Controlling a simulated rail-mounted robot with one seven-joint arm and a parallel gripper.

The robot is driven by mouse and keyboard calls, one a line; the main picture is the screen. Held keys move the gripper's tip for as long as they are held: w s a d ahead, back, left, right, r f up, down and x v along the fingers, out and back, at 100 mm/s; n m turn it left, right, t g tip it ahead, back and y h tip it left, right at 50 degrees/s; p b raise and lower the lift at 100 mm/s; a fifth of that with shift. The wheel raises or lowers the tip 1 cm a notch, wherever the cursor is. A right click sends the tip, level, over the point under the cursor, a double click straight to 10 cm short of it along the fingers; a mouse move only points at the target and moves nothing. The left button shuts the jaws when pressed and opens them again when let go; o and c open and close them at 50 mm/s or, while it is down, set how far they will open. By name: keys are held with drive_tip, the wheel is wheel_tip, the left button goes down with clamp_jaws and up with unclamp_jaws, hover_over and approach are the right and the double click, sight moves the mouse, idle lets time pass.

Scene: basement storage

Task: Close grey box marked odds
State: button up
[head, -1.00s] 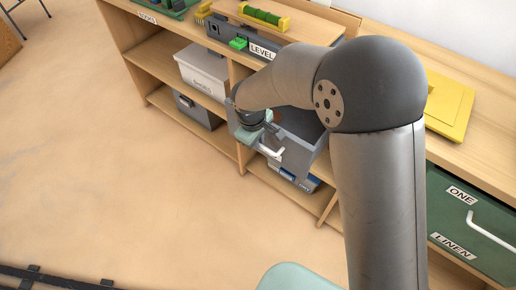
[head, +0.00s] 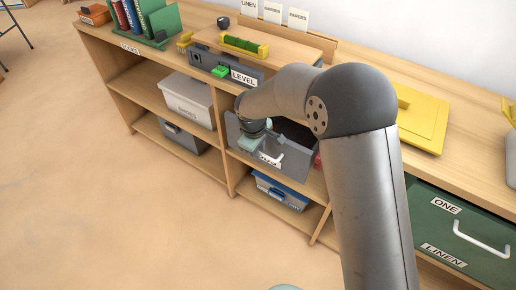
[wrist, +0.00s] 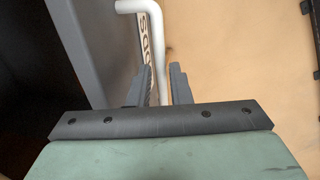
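The grey box (head: 291,162) sits in the upper middle compartment of the shelf unit, partly hidden by my arm. Its front juts out past the shelf edge and its dark opening shows above. A white handle (head: 271,159) is on its front. In the wrist view the handle (wrist: 158,48) passes between the two fingers of my gripper (wrist: 163,85), which sit close on either side of it. A label (wrist: 145,37) beside the handle reads ODDS, upside down and partly covered. The fingertips are hidden in the head view.
A blue-grey box (head: 282,190) is below, a light grey bin (head: 188,99) to the left. A grey box marked LEVEL (head: 226,66) stands on the top above. A green drawer marked LINEN (head: 480,215) is at right. The floor in front is clear.

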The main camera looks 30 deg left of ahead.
drive_tip(key=shift+o, duration=0.8)
drive_tip(key=s+r+p, duration=0.1)
drive_tip(key=s+r, duration=0.2)
drive_tip(key=r, duration=1.4)
drive_tip(key=shift+a+p, duration=0.15)
drive_tip(key=shift+p, duration=0.25)
drive_tip(key=shift+s+r, duration=0.1)
